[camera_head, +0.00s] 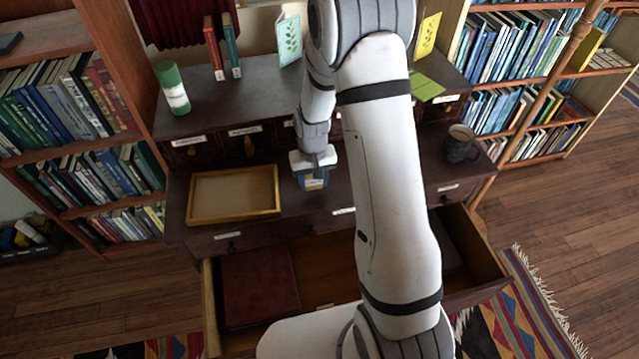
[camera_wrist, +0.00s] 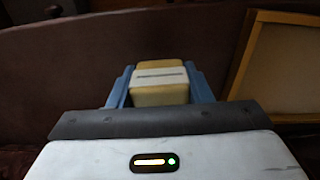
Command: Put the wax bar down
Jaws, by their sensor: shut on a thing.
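The wax bar (camera_wrist: 160,90) is a pale yellow block with a white paper band and a dark line of print. My gripper (camera_wrist: 161,88) is shut on it, with a blue finger on each side. In the head view the bar (camera_head: 314,184) and my gripper (camera_head: 314,180) are over the dark desk top (camera_head: 330,205), right of the yellow-framed tray. I cannot tell whether the bar touches the desk.
The shallow yellow-framed tray (camera_head: 275,200) looks empty; it also shows in the wrist view (camera_wrist: 247,60). A mug (camera_head: 460,145) stands at the desk's right. Below, an open drawer (camera_head: 207,300) holds a dark red book (camera_head: 260,287). A green-and-white cylinder (camera_head: 172,88) stands on the upper shelf.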

